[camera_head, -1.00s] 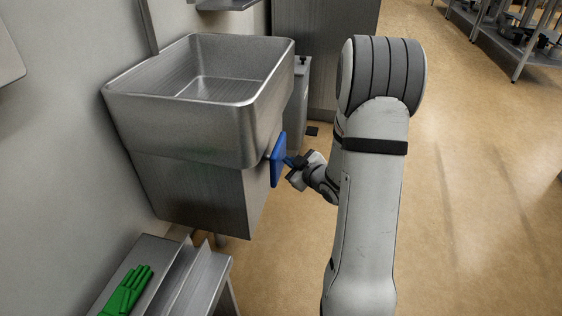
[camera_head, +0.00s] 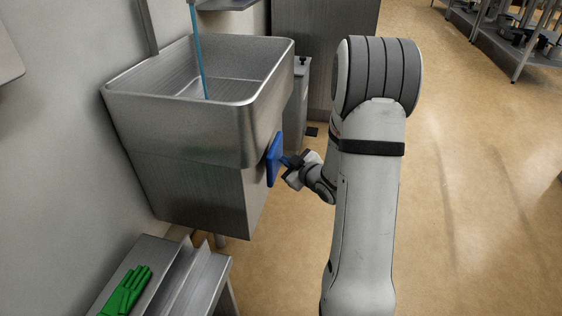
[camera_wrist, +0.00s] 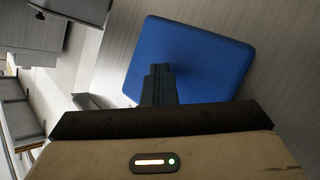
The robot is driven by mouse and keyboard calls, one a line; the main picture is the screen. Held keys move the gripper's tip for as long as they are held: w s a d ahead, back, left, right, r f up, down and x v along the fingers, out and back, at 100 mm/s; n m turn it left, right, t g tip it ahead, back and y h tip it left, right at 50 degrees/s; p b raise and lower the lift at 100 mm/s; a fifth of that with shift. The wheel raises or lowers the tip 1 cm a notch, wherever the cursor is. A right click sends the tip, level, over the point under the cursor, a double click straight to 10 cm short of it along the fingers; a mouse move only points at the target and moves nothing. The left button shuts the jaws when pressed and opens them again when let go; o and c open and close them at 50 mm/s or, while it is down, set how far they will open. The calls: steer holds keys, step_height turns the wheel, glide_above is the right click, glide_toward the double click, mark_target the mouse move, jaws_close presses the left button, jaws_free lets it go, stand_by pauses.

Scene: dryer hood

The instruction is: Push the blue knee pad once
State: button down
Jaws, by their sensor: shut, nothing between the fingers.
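The blue knee pad (camera_head: 273,160) is a flat plate on the front of the steel sink (camera_head: 180,120). In the wrist view the knee pad (camera_wrist: 200,58) fills the upper middle. My gripper (camera_head: 287,162) is shut and empty, with its fingertips at the pad's face; they appear to touch it. In the wrist view the closed fingertips (camera_wrist: 160,72) overlap the lower left part of the pad. A thin blue stream of water (camera_head: 200,65) falls into the sink basin.
Green gloves (camera_head: 126,291) lie on a low steel bench (camera_head: 180,285) at the lower left. A grey bin (camera_head: 299,100) stands behind the sink. Open floor (camera_head: 470,200) lies to the right of my arm. Steel racks (camera_head: 515,35) stand at the far right.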

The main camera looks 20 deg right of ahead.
steer(key=shift+s+d, duration=0.5)
steer(key=shift+d, duration=0.2)
steer(key=shift+s+d, duration=0.45)
steer(key=shift+d, duration=0.2)
steer(key=s+d, duration=0.2)
steer(key=d, duration=0.2)
steer(key=shift+s+d, duration=0.1)
steer(key=shift+s, duration=0.3)
